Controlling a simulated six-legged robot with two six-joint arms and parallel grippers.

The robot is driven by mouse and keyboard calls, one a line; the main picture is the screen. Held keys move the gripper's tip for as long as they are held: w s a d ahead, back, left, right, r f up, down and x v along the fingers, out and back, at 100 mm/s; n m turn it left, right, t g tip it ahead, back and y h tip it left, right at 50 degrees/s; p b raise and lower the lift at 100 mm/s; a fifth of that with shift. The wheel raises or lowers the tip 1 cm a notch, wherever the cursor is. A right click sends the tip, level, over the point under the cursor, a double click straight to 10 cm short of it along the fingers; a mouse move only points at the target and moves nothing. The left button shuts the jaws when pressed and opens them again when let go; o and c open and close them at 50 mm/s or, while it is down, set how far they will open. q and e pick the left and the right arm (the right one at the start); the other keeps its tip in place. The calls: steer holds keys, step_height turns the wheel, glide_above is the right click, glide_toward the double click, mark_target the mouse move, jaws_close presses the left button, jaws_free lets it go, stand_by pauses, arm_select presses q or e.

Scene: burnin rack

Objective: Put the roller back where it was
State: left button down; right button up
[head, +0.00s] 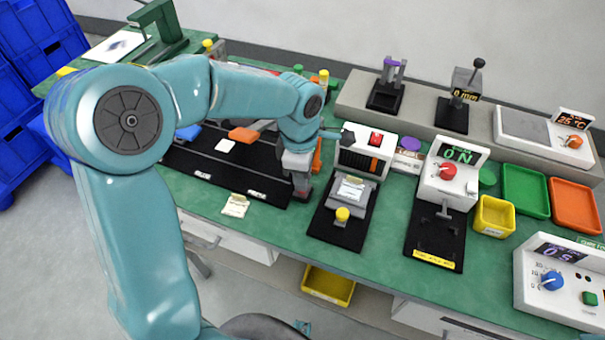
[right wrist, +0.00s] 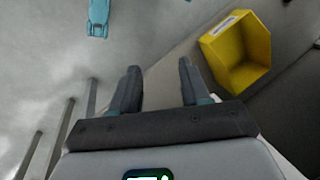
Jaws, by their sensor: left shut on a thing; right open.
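My left gripper (head: 299,182) is low at the right end of the long black mat (head: 228,172) on the green bench. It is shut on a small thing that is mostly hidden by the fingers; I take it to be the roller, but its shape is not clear. An upright orange piece (head: 316,155) shows just right of the gripper; I cannot tell whether it belongs to the held thing. My right gripper (right wrist: 160,68) is open and empty in the right wrist view, over the floor. It is not seen in the head view.
A black fixture with a yellow knob (head: 342,214) stands close right of the gripper, before a white box (head: 366,152). A yellow bin (head: 328,286) is below the bench edge, also in the wrist view (right wrist: 240,55).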

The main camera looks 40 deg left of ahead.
arm_select(q)
steer(key=shift+f, duration=0.25)
steer(key=c, duration=0.9)
jaws_free()
steer(key=shift+r, duration=0.1)
steer(key=shift+c, duration=0.2)
step_height(320, 180, up, 16)
steer(key=p, duration=0.2)
steer(key=shift+s+a+r, duration=0.15)
steer(key=shift+a, duration=0.15)
steer(key=shift+s, duration=0.15)
